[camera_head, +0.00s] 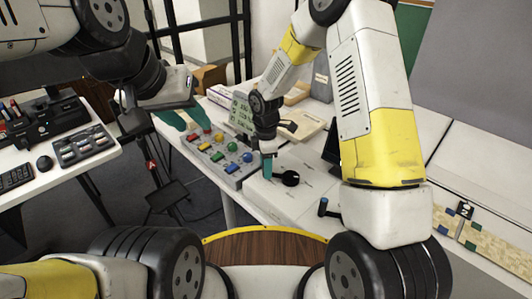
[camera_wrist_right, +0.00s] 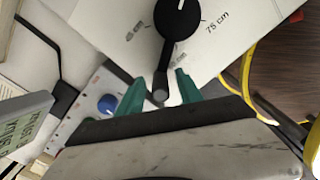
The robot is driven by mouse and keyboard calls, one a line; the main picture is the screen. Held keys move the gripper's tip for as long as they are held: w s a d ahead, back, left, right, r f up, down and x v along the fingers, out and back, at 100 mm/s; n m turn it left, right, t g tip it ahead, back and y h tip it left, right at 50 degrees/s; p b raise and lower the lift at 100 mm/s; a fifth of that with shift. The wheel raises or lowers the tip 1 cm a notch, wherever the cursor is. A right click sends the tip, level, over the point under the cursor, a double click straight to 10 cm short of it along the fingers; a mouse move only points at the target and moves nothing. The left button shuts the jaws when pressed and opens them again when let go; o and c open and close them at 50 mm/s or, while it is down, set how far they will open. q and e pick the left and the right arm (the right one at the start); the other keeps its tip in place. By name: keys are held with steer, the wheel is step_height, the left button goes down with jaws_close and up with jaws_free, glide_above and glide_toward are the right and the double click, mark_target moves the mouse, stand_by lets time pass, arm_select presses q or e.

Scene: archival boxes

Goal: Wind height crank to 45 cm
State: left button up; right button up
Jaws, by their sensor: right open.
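The black height crank (camera_head: 290,179) sits on a white box top (camera_head: 310,200). In the right wrist view the crank (camera_wrist_right: 178,20) has a round black hub and an arm pointing down to a grey-tipped handle (camera_wrist_right: 160,96). A "75 cm" mark is right of the hub. A blurred mark at its left may read 45 cm, and another below is partly hidden. My right gripper (camera_wrist_right: 160,92) is open, its teal fingers either side of the handle; contact cannot be told. It also shows in the head view (camera_head: 268,167). My left gripper (camera_head: 184,118) is open and empty, away from the crank.
A panel with coloured buttons (camera_head: 221,163) lies left of the white box. A grey display (camera_head: 241,108) stands behind it. A side desk (camera_head: 60,175) with keyboard and mouse is at left.

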steer(key=shift+f, duration=0.6)
steer(key=shift+c, duration=0.2)
jaws_close()
steer(key=shift+w+r, duration=0.1)
steer(key=shift+w, duration=0.1)
